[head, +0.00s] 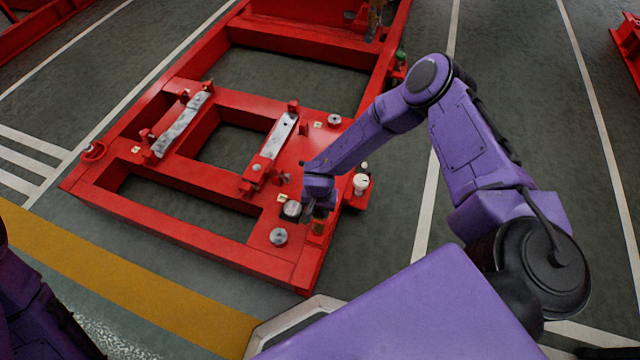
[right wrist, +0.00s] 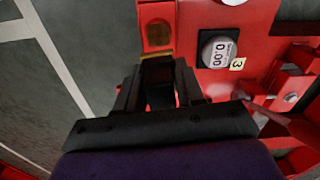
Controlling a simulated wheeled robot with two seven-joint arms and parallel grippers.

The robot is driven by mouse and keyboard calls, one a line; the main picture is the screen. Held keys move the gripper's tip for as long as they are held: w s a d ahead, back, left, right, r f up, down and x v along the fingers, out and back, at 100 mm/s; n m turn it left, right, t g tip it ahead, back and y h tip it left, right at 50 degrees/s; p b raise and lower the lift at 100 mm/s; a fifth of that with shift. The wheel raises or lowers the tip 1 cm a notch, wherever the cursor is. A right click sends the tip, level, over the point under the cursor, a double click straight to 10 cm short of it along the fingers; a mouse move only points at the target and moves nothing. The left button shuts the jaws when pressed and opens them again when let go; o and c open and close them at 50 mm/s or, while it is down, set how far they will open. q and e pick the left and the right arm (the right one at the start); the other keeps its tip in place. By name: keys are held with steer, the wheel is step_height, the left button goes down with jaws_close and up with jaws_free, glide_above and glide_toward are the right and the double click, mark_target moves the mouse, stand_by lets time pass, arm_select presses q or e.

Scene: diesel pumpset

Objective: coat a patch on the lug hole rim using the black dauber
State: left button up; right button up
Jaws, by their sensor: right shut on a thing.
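My right gripper (head: 318,208) is over the near right corner of the red frame (head: 200,254). In the right wrist view, its black fingers (right wrist: 160,88) are shut on a dark piece, the black dauber (right wrist: 160,96), which is hard to tell from the fingers. Just beyond the fingertips is a red lug (right wrist: 158,12) with a brownish oval area at its hole (right wrist: 158,33). I cannot tell whether the dauber touches the rim. In the head view the lug (head: 318,229) shows partly below the gripper. My left gripper is out of view.
A round gauge reading 0.00 (right wrist: 218,50) sits close to the right gripper, beside a tag marked 3 (right wrist: 238,64). Grey discs (head: 278,236) and two metal bars (head: 182,124) are on the frame. Open floor (head: 385,225) lies to its right.

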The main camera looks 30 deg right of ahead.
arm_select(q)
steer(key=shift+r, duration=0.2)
arm_select(e)
steer(key=shift+w+r, duration=0.1)
steer(key=shift+r, duration=0.1)
arm_select(q)
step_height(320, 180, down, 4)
steer(key=b, duration=0.4)
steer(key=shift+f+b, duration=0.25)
steer(key=shift+b, duration=0.1)
arm_select(e)
steer(key=w+d, duration=0.8)
steer(key=d, duration=0.1)
steer(key=shift+r, duration=0.1)
